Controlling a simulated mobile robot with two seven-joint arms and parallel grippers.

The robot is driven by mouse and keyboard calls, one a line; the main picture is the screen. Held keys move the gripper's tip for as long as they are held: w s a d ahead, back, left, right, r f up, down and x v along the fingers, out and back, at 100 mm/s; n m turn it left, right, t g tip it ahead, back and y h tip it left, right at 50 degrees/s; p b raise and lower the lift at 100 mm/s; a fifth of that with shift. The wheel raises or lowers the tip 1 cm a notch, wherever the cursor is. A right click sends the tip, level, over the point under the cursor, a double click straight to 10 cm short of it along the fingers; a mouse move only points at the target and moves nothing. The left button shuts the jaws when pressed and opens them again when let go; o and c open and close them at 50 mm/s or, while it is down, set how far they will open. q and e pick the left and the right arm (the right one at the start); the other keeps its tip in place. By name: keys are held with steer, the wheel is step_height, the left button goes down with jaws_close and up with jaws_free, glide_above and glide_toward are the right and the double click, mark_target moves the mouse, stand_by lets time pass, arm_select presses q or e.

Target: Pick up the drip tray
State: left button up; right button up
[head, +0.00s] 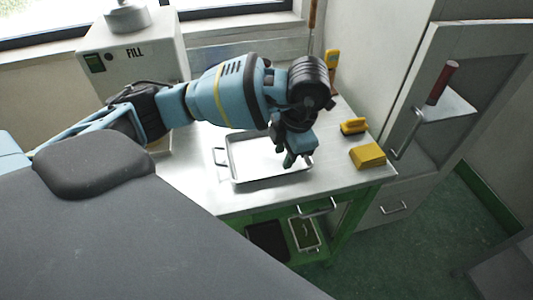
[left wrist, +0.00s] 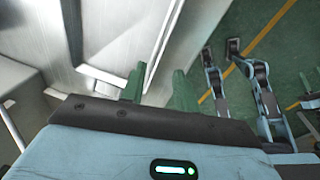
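The drip tray (head: 262,178) is a shallow, silver, rectangular metal tray lying flat on the bench top. A wire handle shows at its left end in the head view; my left gripper hides its right end. My left gripper (head: 297,158) points down over the tray's right end. In the left wrist view its two green fingertips (left wrist: 160,88) stand apart, with nothing visibly held between them. A thin metal handle lies beside the left fingertip there, and I cannot tell whether they touch. My right gripper is not in view.
A yellow block (head: 368,156) and a yellow-handled brush (head: 353,127) lie right of the tray on the metal bench (head: 240,200). The white FILL machine (head: 135,60) stands at the back left.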

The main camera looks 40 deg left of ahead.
mark_target(279, 173)
arm_select(q)
steer(key=shift+a+f, duration=0.2)
steer(key=shift+f, duration=1)
steer(key=shift+a+f, duration=0.2)
steer(key=shift+f, duration=0.95)
steer(key=shift+a+f, duration=0.2)
steer(key=shift+f, duration=1)
jaws_close()
